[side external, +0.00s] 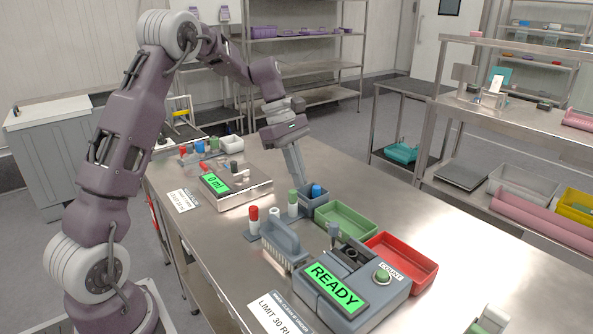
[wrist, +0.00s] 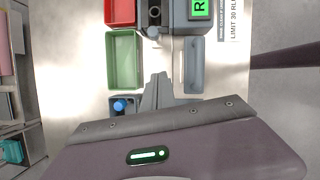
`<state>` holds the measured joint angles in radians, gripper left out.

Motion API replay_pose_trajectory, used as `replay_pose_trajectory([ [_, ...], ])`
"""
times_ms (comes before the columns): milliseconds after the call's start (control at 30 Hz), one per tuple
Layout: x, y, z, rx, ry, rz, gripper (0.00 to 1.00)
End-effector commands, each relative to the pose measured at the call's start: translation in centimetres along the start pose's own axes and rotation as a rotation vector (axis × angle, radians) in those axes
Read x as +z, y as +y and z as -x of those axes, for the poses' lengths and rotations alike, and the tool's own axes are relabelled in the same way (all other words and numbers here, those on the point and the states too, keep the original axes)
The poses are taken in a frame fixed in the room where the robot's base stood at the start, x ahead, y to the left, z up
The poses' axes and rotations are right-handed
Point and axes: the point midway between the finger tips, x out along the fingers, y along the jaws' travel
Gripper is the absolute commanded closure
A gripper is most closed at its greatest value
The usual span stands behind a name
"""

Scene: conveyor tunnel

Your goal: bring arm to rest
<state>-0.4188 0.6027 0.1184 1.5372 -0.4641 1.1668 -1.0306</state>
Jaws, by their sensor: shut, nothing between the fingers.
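My gripper (side external: 298,180) is shut and empty. In the side view it points down above the steel table (side external: 230,215), just behind the small blue-grey bin (side external: 313,207) that holds a blue-capped item. The exact height of the tips above the table is hard to tell.
A red tray (side external: 402,258) and the READY counting device (side external: 350,285) stand toward the front right. A scale (side external: 236,186) sits at left.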

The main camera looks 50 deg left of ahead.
Motion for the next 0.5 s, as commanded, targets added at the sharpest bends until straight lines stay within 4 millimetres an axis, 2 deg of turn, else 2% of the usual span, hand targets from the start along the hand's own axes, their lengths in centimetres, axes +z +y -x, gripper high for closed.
replay_pose_trajectory([
  [133, 0.5, -0.4, 1.6, 0.005, 0.008, -0.028, 1.0],
  [167, 1.2, -0.9, 2.1, 0.01, 0.015, -0.061, 1.0],
  [233, 3.7, -3.0, 3.9, 0.031, 0.052, -0.209, 1.0],
  [267, 5.1, -4.5, 4.8, 0.042, 0.075, -0.3, 1.0],
  [300, 6.9, -6.9, 5.9, 0.056, 0.111, -0.439, 1.0],
  [367, 9.2, -10.9, 7.2, 0.075, 0.174, -0.662, 1.0],
  [400, 10.4, -13.6, 7.8, 0.086, 0.219, -0.811, 1.0],
  [500, 11.9, -20.3, 8.2, 0.105, 0.341, -1.173, 1.0],
])
